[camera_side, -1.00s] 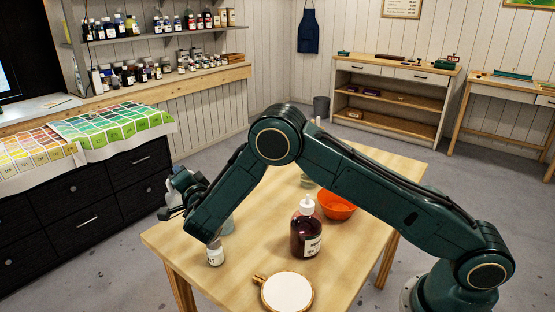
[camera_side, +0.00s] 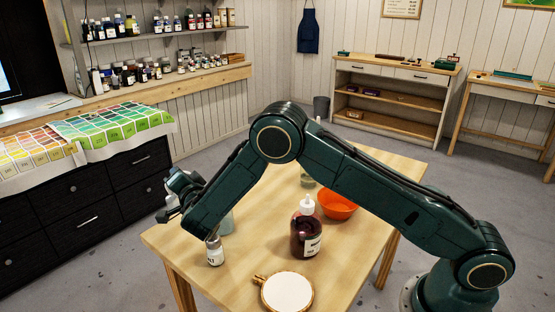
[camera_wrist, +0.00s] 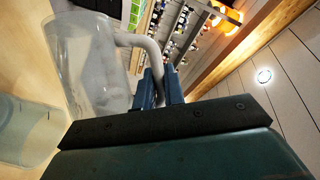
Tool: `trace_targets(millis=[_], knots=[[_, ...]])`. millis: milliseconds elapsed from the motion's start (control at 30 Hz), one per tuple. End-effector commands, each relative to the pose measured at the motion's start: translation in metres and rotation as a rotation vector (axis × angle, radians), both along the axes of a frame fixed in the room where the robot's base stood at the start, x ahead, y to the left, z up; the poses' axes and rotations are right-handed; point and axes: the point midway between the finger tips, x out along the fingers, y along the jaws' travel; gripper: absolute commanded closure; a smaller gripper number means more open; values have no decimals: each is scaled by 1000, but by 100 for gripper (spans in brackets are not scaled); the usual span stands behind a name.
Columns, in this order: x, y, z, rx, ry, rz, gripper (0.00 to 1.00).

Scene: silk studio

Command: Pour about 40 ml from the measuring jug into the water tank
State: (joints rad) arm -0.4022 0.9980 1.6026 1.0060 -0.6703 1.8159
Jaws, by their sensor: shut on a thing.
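The measuring jug (camera_wrist: 88,62) is clear, with a thick handle, and fills the upper left of the wrist view. My gripper (camera_wrist: 160,88) is shut on the jug's handle. The wrist view is rolled, and I cannot tell the jug's exact tilt or its liquid level. A clear container, apparently the water tank (camera_wrist: 28,132), stands on the table at the lower left, close to the jug. In the side view a small part of the tank (camera_side: 228,222) shows behind my forearm. My wrist is at the table's left edge there, and the jug is hidden.
On the table (camera_side: 180,236) are a small white-labelled bottle (camera_side: 215,252) near the tank, a dark brown bottle (camera_side: 306,238), an orange bowl (camera_side: 338,206), a greenish jar (camera_side: 308,181) and a round hoop (camera_side: 287,292).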

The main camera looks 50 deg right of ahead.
Motion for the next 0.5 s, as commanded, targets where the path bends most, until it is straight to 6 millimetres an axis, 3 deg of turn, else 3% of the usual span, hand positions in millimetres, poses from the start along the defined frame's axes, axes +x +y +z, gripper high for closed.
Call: trace_targets(millis=[500], knots=[[7,8,4,-151,140,8,100]])
